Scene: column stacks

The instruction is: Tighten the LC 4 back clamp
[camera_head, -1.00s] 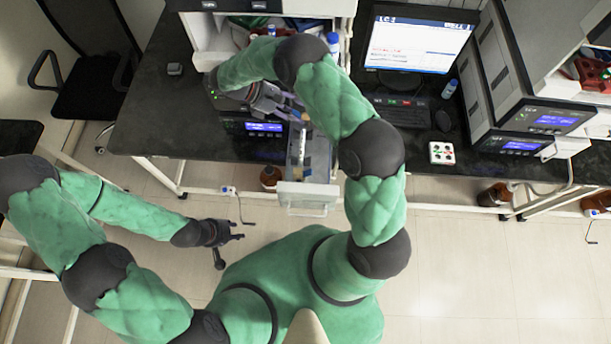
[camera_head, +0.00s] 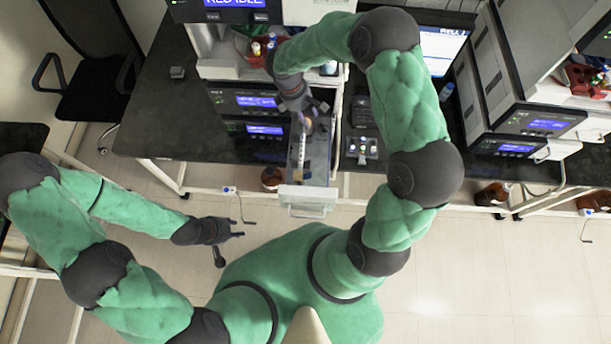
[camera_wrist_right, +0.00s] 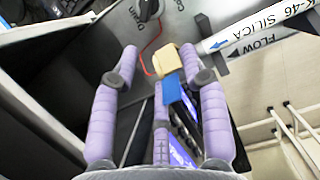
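My right gripper (camera_head: 300,108) is over the back of a pulled-out tray (camera_head: 308,198) in the middle stack. In the right wrist view its purple fingers (camera_wrist_right: 163,85) are spread apart. A tan block (camera_wrist_right: 167,58) with a blue piece (camera_wrist_right: 175,90) below it shows between them, with no clear grip; I cannot tell whether this is the back clamp. A white column marked "K-46 SILICA" and "FLOW" (camera_wrist_right: 255,38) lies to the right of the fingers. In the head view the column (camera_head: 300,160) lies along the tray. My left gripper (camera_head: 232,229) is open and empty, away from the stack.
Blue-lit instrument panels (camera_head: 262,130) are left of the tray. Another stack (camera_head: 520,125) is further right. A brown bottle (camera_head: 271,178) stands below the bench. The floor in front is clear.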

